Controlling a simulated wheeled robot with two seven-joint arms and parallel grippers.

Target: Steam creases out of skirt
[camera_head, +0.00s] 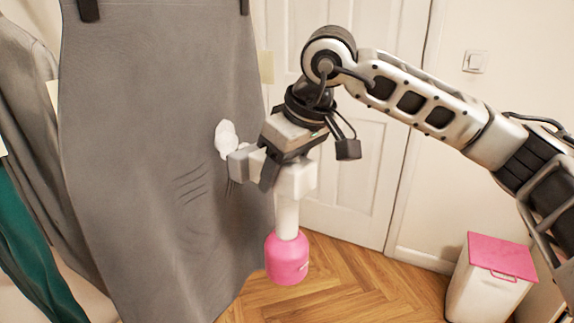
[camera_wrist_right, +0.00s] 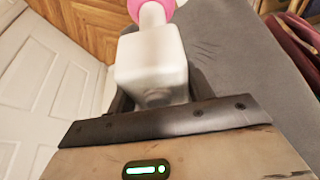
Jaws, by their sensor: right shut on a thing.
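A long grey skirt (camera_head: 150,130) hangs from two dark clips at the top of the head view. Dark crease lines (camera_head: 190,187) show on its lower middle; they also show in the right wrist view (camera_wrist_right: 208,50). My right gripper (camera_head: 268,165) is shut on a white steamer with a pink tank (camera_head: 287,258), held upright in front of the skirt's right edge. The steamer's white body fills the middle of the right wrist view (camera_wrist_right: 150,65). A white puff (camera_head: 225,138) shows at its nozzle, against the skirt, above and right of the creases. My left gripper is out of view.
Other garments, one grey (camera_head: 30,110) and one green (camera_head: 35,250), hang at the left. A white panelled door (camera_head: 350,180) stands behind. A white bin with a pink lid (camera_head: 497,257) stands at the lower right. Wooden floor (camera_head: 350,290) is clear between the skirt and the bin.

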